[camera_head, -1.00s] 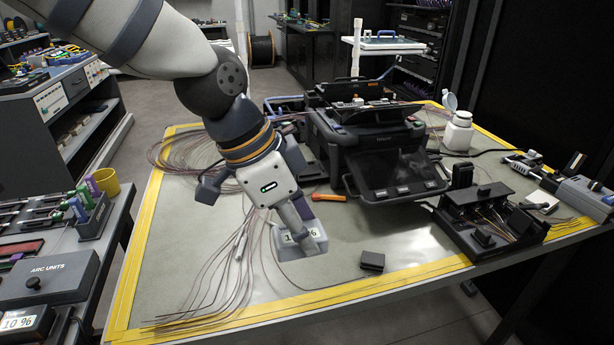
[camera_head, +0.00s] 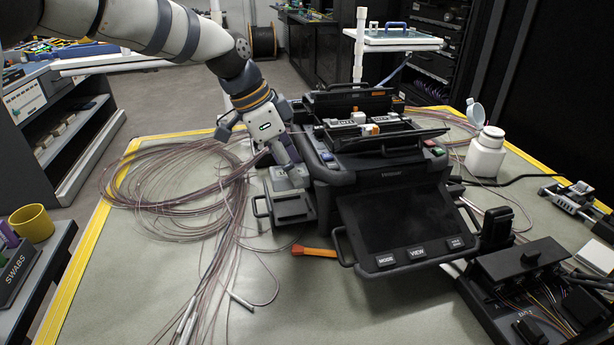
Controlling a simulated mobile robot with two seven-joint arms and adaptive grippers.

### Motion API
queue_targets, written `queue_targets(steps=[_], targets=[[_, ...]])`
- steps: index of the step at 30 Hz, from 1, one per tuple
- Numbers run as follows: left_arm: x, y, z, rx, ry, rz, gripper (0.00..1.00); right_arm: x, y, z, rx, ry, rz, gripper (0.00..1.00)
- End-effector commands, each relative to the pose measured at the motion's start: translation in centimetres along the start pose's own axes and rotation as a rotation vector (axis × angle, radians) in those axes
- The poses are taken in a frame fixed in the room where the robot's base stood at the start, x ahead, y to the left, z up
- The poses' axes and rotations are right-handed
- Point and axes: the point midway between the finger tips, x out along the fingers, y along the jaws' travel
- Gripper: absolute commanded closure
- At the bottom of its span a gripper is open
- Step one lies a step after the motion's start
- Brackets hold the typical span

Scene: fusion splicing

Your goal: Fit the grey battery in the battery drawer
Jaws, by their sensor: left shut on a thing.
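The grey battery (camera_head: 291,179) is in my left gripper (camera_head: 284,166), which is shut on it. The battery drawer (camera_head: 288,211) sticks out from the left side of the black fusion splicer (camera_head: 386,172). The gripper points down and holds the battery right over the drawer. I cannot tell whether the battery touches the drawer floor or is just above it. The fingertips are partly hidden by the gripper body. My right gripper is not in view.
Coiled fibre cables (camera_head: 180,190) lie left of the splicer. An orange tool (camera_head: 314,251) lies in front of the drawer. A white bottle (camera_head: 486,152) and a black unit with wires (camera_head: 530,280) stand to the right.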

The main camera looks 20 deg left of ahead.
Motion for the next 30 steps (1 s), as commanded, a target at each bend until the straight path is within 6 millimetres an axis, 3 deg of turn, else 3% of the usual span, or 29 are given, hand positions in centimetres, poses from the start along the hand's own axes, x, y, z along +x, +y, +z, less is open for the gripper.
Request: queue_targets(steps=[7,21,30], targets=[[0.6,-1.1,0.7,-0.006,-0.002,-0.005,1.0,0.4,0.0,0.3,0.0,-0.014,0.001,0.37],[5.6,-1.0,2.8,-0.006,-0.002,-0.005,1.0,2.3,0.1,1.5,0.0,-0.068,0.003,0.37],[6.5,-1.0,3.1,-0.005,0.0,-0.007,1.0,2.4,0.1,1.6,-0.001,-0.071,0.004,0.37]])
